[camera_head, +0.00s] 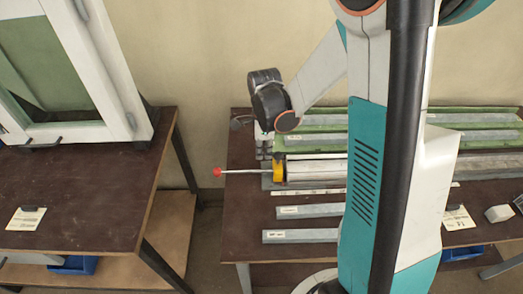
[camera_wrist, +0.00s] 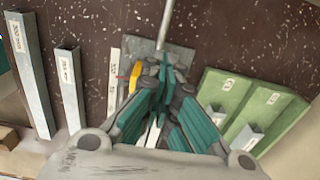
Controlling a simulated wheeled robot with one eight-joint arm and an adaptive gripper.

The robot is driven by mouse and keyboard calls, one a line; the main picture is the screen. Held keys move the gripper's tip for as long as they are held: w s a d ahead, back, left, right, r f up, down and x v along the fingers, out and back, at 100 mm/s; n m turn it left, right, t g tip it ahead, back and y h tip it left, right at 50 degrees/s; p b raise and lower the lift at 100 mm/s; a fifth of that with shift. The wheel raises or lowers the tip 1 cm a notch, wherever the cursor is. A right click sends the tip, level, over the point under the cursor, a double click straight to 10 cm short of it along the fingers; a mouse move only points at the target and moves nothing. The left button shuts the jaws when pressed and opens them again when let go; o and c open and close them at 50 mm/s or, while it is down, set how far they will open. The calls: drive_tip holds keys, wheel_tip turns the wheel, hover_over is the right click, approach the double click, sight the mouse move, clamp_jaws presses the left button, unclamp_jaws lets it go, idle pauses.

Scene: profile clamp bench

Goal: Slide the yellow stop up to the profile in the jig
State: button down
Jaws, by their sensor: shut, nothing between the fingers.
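The yellow stop (camera_head: 279,169) sits at the left end of the jig (camera_head: 267,183) in the head view, by the end of the pale grey profile (camera_head: 318,169). A rod with a red knob (camera_head: 217,172) runs out to its left. In the wrist view the yellow stop (camera_wrist: 135,77) shows just left of my fingers, partly covered by them. My gripper (camera_wrist: 168,84) is shut and empty, pointing down over the jig end close to the stop. Whether it touches the stop, or the stop touches the profile, I cannot tell. In the head view my gripper (camera_head: 264,151) is small, just behind the stop.
Grey bars (camera_head: 300,211) lie on the dark bench (camera_head: 245,210) in front of the jig. Green trays (camera_head: 312,142) with bars lie behind it. A second table (camera_head: 85,190) with a window frame (camera_head: 105,75) stands left, across a gap. My arm hides the bench's middle.

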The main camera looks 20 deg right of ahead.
sight(278, 153)
drive_tip(key=shift+s+d, duration=0.3)
drive_tip(key=shift+d, duration=0.4)
drive_tip(key=shift+s+d, duration=0.3)
drive_tip(key=shift+d, duration=0.4)
drive_tip(key=shift+s+d, duration=0.3)
drive_tip(key=shift+d, duration=0.4)
drive_tip(key=shift+a, duration=0.1)
drive_tip(key=shift+w+a, duration=0.3)
drive_tip(key=shift+a, duration=0.35)
drive_tip(key=shift+r+p, duration=2.4)
drive_tip(key=shift+r, duration=1.15)
